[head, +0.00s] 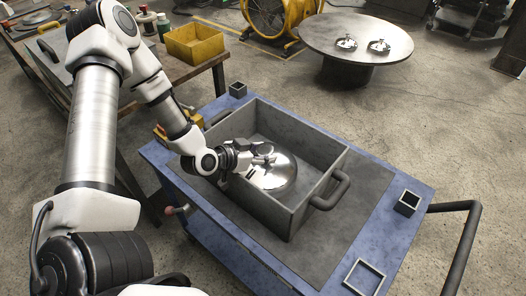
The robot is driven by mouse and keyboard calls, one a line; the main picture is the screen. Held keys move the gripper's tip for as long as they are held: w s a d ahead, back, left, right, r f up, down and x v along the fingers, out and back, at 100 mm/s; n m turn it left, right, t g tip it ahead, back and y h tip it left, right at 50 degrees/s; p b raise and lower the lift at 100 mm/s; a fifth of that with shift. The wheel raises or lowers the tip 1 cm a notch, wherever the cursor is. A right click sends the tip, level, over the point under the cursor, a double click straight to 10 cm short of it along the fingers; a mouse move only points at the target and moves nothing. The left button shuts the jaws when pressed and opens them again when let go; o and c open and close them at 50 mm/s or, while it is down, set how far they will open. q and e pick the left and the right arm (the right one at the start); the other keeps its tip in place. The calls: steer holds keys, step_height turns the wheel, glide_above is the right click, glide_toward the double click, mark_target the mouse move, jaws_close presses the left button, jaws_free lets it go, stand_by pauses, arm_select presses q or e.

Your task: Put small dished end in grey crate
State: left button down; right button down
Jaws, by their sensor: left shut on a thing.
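The grey crate (278,216) stands open on a blue cart. A shiny round dished end (277,175) is inside it, towards the left wall. My left gripper (256,161) reaches down into the crate over the left part of this metal. It is shut on a small shiny piece, which I take as the small dished end (262,148). The fingers and the reflections hide exactly where the small piece ends and whether it touches the larger one. My right gripper is not in view.
The blue cart (155,152) has a dark mat, small square holders (408,202) and a push handle at the right. A round table (356,36) at the back bears two shiny parts (379,46). A yellow bin (194,44) sits on a workbench at the left.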

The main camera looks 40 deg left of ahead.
arm_select(q)
steer(key=shift+w+f, duration=0.15)
steer(key=shift+f, duration=0.15)
steer(key=c, duration=0.5)
jaws_free()
steer(key=shift+s, duration=0.2)
